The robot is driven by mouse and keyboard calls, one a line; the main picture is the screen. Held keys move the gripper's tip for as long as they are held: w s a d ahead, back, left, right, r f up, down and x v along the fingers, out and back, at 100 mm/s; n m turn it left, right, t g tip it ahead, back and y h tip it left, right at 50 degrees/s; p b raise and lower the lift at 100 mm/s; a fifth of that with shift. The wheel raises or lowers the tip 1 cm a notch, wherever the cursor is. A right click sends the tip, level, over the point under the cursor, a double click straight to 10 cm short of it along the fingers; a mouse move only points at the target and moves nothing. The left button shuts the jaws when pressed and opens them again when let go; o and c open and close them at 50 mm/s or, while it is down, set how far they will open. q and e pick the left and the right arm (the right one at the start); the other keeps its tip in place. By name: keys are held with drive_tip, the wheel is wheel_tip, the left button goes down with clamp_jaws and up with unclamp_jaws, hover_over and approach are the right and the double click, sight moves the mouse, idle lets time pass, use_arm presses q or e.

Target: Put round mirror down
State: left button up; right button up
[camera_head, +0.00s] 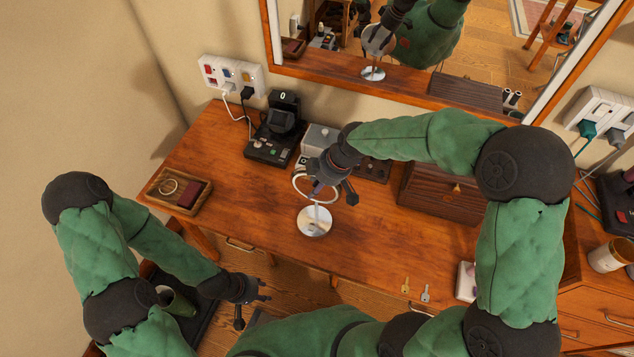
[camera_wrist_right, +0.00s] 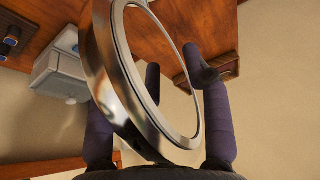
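The round mirror has a metal ring (camera_head: 296,190) on a thin stem and a round shiny base (camera_head: 314,222). It looks upright on the wooden desk (camera_head: 260,215); I cannot tell whether its base fully touches the top. My right gripper (camera_head: 332,193) is at the ring, fingers spread wide. In the right wrist view the tilted mirror ring (camera_wrist_right: 125,75) fills the space between the purple-grey fingers (camera_wrist_right: 158,120); one finger is partly hidden behind it. Contact is unclear. My left gripper (camera_head: 255,305) is open and empty, low before the desk's front edge.
A wooden tray (camera_head: 180,191) lies at the desk's left. A black device (camera_head: 275,130), grey box (camera_head: 320,137) and wooden drawer box (camera_head: 430,195) stand toward the back. Keys (camera_head: 405,285) lie near the front right. A large framed mirror (camera_head: 460,95) rises behind. Desk left of the base is clear.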

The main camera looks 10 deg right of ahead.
drive_tip(key=shift+r, duration=0.1)
drive_tip(key=shift+d+r, duration=0.1)
drive_tip(key=shift+r, duration=0.25)
drive_tip(key=p+v, duration=0.2)
drive_tip(key=v, duration=0.9)
drive_tip(key=shift+s+r+p, duration=0.1)
drive_tip(key=shift+r+p, duration=0.05)
drive_tip(key=shift+p, duration=0.15)
